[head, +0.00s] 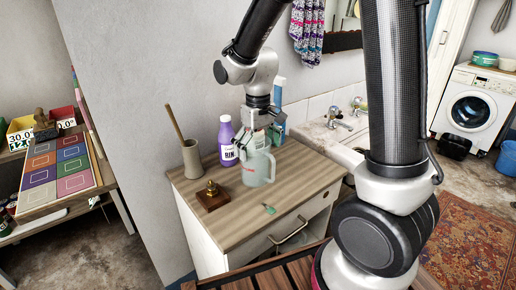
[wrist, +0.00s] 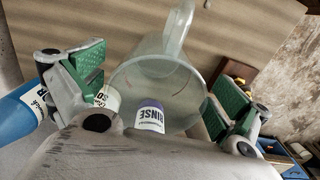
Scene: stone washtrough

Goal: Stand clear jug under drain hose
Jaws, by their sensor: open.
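The clear jug (head: 257,170) stands upright on the wooden-topped cabinet, its handle toward the right in the head view. In the wrist view the jug (wrist: 150,68) shows its open mouth and handle between my two green-padded fingers. My gripper (head: 258,141) is open and points down at the jug's top; it also spans the jug in the wrist view (wrist: 160,88). I cannot tell whether a finger touches it. I cannot make out the drain hose in either view.
On the cabinet top (head: 238,220) stand a purple bottle (head: 227,142), a beige pot with a stick (head: 191,158), a brass piece on a wooden block (head: 212,196) and a small green item (head: 269,209). A blue bottle (head: 279,92) is behind. A stone trough (head: 330,135) and washing machine (head: 472,108) are right.

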